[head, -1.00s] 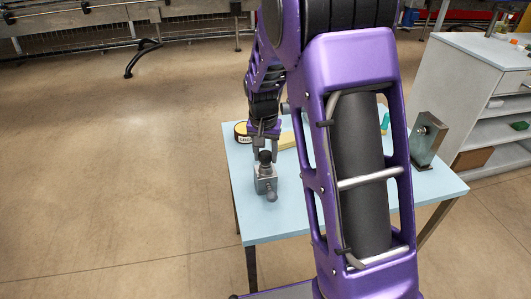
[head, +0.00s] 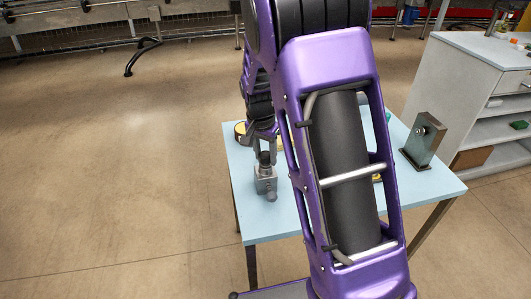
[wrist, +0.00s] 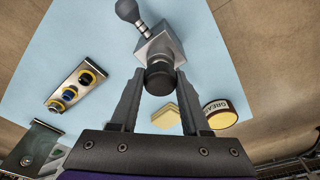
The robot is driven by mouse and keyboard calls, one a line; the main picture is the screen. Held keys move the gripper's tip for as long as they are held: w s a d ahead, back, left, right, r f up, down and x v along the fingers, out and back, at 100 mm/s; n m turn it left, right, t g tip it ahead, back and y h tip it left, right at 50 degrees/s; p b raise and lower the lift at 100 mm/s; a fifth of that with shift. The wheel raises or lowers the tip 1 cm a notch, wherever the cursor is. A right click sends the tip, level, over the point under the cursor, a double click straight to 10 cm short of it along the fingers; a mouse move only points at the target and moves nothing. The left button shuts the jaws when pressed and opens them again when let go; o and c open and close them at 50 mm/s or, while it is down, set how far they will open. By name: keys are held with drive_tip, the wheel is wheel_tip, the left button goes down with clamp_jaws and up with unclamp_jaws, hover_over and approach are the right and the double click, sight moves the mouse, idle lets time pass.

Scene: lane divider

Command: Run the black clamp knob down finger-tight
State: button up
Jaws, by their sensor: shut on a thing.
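The black clamp knob (wrist: 159,78) sits on top of a grey metal clamp block (wrist: 160,47), which has a rod with a dark ball end at one side. In the head view the knob (head: 264,158) stands upright on the block (head: 265,182), near the left edge of the light blue table (head: 285,222). My gripper (wrist: 158,76) points down at the knob, with one finger on each side of it, shut on it. In the head view my gripper (head: 263,150) is partly hidden by my arm. The knob's thread is not visible.
A grease tin (wrist: 220,114) and a yellow block (wrist: 182,119) lie near the gripper. A plate with several rings (wrist: 76,87) lies farther off. An upright metal bracket (head: 423,142) stands on the table's right; a grey shelf unit (head: 475,90) is beyond.

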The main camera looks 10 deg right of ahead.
drive_tip(key=o, duration=0.8)
drive_tip(key=shift+c, duration=0.2)
drive_tip(key=shift+n, duration=0.9)
drive_tip(key=shift+n+b, duration=0.3)
drive_tip(key=shift+n, duration=0.5)
drive_tip(key=shift+n+y, duration=0.4)
drive_tip(key=shift+n, duration=0.5)
